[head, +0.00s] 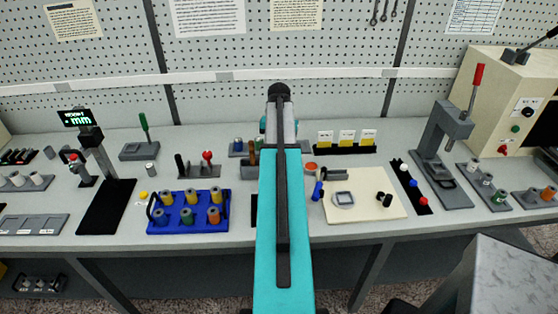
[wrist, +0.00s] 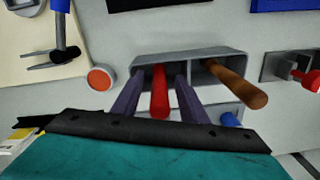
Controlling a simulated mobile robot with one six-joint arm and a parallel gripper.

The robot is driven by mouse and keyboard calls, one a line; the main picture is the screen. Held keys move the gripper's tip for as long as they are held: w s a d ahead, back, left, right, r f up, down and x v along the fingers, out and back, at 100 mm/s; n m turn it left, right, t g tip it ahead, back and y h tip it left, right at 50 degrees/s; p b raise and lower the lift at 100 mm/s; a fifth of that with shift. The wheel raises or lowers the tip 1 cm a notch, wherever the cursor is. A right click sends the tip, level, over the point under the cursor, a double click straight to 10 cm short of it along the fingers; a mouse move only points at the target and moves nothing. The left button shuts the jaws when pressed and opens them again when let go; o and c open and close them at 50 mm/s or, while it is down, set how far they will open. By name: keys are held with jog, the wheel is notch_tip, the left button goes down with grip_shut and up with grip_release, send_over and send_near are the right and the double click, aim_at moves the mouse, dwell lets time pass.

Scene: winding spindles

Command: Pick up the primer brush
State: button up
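A grey holder with compartments (wrist: 207,62) stands in the wrist view. A red handle (wrist: 160,92) and a brown handle (wrist: 236,83) stick up out of it. No brush head shows, so I cannot tell for sure which one is the primer brush. My gripper (wrist: 160,84) is open, with its two dark fingers on either side of the red handle and small gaps beside it. In the head view the brown handle (head: 252,156) shows just left of my arm. My arm hides the red handle and my fingertips there.
A round red-topped tin (wrist: 101,78) stands beside the holder. Near it is a cream board (head: 372,205) with a blue-handled tool (wrist: 62,40). A blue spool tray (head: 188,224) is left of my arm. A stand with a red-knobbed lever (wrist: 303,77) is beyond the brown handle.

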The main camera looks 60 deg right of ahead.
dwell(0.5)
grip_shut()
jog(key=shift+r, duration=0.1)
jog(key=shift+r+p, duration=2.75)
jog(key=shift+r, duration=2.2)
